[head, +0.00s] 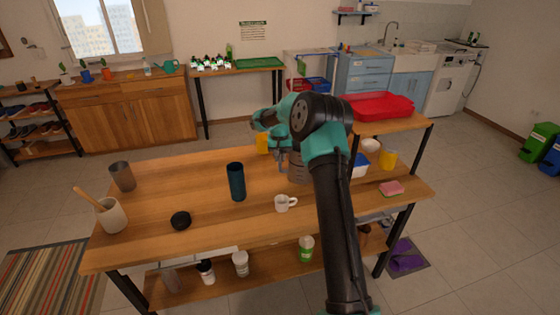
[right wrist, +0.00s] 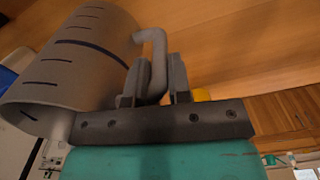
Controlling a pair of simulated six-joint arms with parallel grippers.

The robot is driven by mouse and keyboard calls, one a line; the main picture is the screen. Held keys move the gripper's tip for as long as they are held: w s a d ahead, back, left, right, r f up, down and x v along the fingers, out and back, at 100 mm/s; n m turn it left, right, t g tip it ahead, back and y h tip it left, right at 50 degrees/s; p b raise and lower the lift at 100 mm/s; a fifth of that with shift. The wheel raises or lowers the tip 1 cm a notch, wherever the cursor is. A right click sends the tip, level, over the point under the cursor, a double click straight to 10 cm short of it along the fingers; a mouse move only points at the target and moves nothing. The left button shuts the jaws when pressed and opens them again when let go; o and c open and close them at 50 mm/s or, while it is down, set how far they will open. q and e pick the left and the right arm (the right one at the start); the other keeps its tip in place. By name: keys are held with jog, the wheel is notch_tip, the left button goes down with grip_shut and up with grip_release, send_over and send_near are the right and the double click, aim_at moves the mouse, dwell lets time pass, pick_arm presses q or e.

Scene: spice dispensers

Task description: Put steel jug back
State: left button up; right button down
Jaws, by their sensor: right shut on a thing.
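The steel jug (head: 298,168) is at the back right of the wooden table (head: 207,165) in the head view, partly hidden behind my right arm. In the right wrist view the jug (right wrist: 75,75) is a grey cylinder with dark marks on its wall and a curved handle. My right gripper (right wrist: 153,85) is shut on that handle, with one finger on each side. The gripper (head: 283,150) also shows in the head view beside the jug. I cannot tell whether the jug's base touches the table. My left gripper is not in view.
A white mug (head: 283,204) and a dark blue tumbler (head: 236,184) stand nearby. A red tray (head: 376,106) is behind. The table's left middle has free room.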

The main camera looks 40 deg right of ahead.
jog(key=shift+f, duration=1.1)
jog(key=c, duration=1.1)
grip_release()
jog(key=shift+o, duration=0.2)
notch_tip(320, 180, up, 12)
jog(key=shift+r, duration=0.15)
